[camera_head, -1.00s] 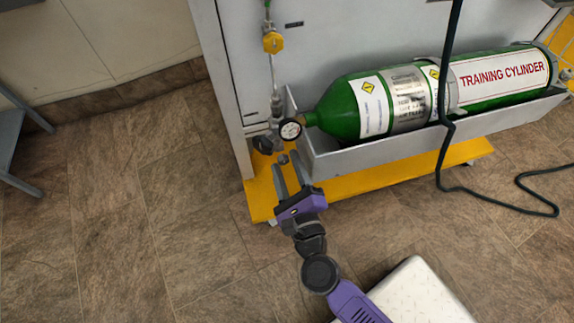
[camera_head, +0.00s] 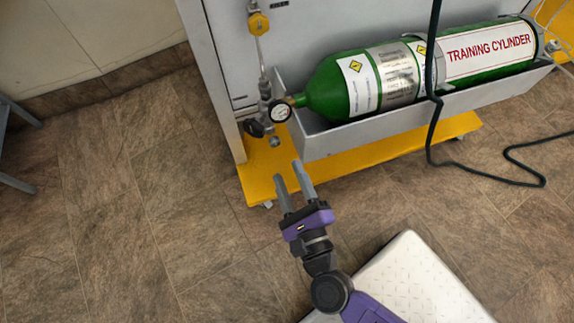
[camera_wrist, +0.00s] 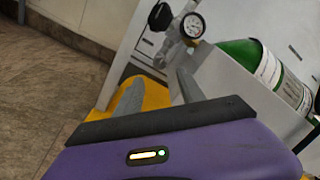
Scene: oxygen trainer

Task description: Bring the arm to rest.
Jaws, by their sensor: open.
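My gripper (camera_head: 291,180) is open and empty, with its two grey fingers pointing up toward the trainer. In the head view it is in front of the yellow base (camera_head: 262,182), apart from the gauge and valve. In the wrist view the fingers (camera_wrist: 155,92) are spread with nothing between them. The green training cylinder (camera_head: 330,90) lies in a grey trough (camera_head: 350,134). A round gauge (camera_head: 280,112) and a black knob (camera_head: 254,128) sit at its neck end. The gauge also shows in the wrist view (camera_wrist: 194,25).
A yellow valve handle (camera_head: 258,24) is on the pipe above the gauge. A dark hose (camera_head: 432,120) hangs over the cylinder and runs onto the floor at right. A grey metal frame (camera_head: 15,180) stands at far left. The floor at left (camera_head: 110,200) is clear.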

